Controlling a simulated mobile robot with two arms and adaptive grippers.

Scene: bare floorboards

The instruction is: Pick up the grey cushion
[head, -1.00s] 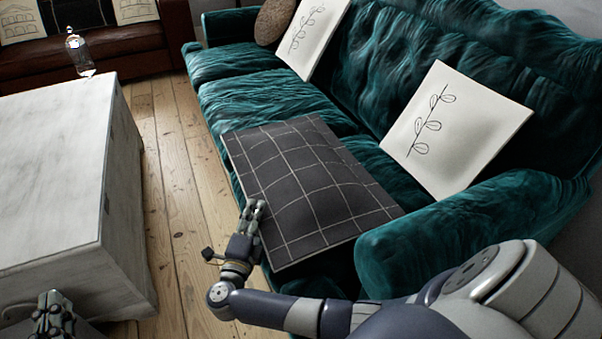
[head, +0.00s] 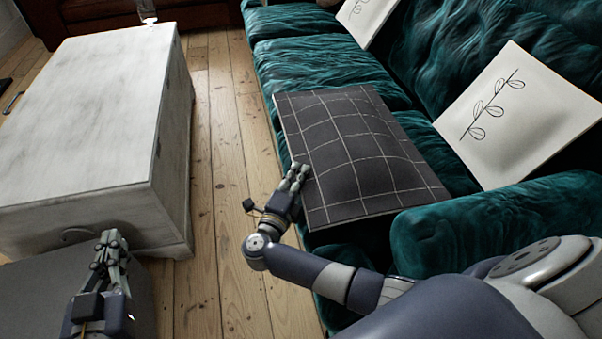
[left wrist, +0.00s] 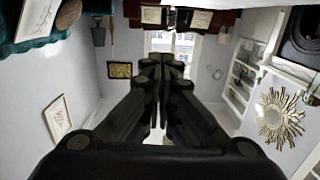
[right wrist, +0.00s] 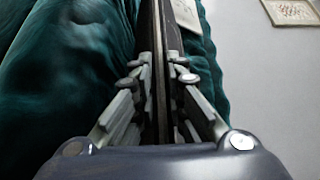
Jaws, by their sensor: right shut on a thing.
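The grey cushion (head: 345,146) is dark with a white grid pattern. It lies on the near end of the green sofa's seat, in the head view. My right gripper (head: 298,172) is shut on the cushion's left edge. The right wrist view shows the cushion edge-on (right wrist: 161,60), clamped between the fingers of the right gripper (right wrist: 160,75). My left gripper (head: 112,242) is at the lower left, apart from the cushion. Its fingertips meet in the left wrist view (left wrist: 162,62), with nothing between them.
The green sofa (head: 480,215) has a raised armrest beside the cushion. A white cushion with a leaf drawing (head: 515,115) leans on its backrest. A white chest (head: 90,120) stands at the left. Bare floorboards (head: 222,150) lie between chest and sofa.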

